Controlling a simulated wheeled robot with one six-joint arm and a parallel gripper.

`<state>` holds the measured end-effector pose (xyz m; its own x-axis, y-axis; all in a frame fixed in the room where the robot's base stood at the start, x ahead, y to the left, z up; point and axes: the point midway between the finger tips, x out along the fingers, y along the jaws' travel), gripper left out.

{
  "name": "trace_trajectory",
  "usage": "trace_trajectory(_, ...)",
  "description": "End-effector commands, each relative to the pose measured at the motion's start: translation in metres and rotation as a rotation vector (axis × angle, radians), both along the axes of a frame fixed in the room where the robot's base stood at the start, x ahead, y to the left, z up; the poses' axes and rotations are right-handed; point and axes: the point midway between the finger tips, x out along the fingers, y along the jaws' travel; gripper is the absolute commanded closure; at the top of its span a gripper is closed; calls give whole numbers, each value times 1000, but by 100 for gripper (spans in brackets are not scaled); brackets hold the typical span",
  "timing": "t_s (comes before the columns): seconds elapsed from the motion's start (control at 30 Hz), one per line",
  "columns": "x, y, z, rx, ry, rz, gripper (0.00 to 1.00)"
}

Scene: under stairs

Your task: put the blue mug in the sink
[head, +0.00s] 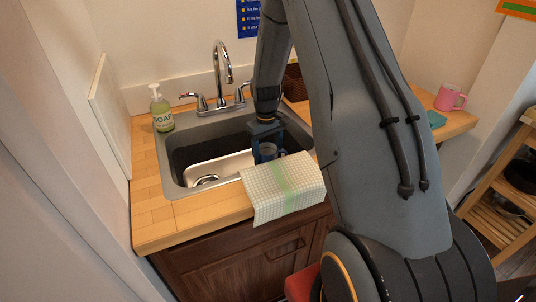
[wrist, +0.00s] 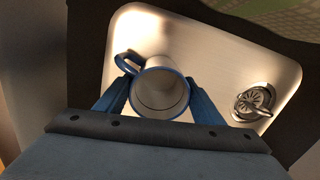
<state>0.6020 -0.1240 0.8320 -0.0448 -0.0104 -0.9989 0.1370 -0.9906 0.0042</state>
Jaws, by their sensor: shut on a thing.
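The blue mug (wrist: 160,92) shows from above in the wrist view, with a blue rim, a blue handle at its upper left and a pale, empty inside. My gripper (wrist: 160,98) is shut on it, one blue finger on each side. In the head view my gripper (head: 267,138) reaches down into the sink (head: 177,160), and the mug (head: 268,153) shows small between its fingers, partly hidden. The mug is over the metal basin floor; I cannot tell whether it touches it. The drain (wrist: 254,102) lies to the right of the mug in the wrist view.
A checked cloth with a green stripe (head: 283,188) hangs over the sink's front edge, close to my gripper. A soap bottle (head: 161,108) stands at the back left and a faucet (head: 222,70) behind the sink. A pink mug (head: 449,98) stands on the right counter.

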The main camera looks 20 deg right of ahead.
Motion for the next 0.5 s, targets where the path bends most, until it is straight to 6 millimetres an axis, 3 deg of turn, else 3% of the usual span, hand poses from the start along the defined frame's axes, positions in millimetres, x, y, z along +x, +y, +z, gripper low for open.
trace_trajectory(0.03,0,0,-1,0,0,0,36)
trace_trajectory(0.13,0,0,-1,0,0,0,20)
trace_trajectory(0.5,1,0,3,0,-1,0,19)
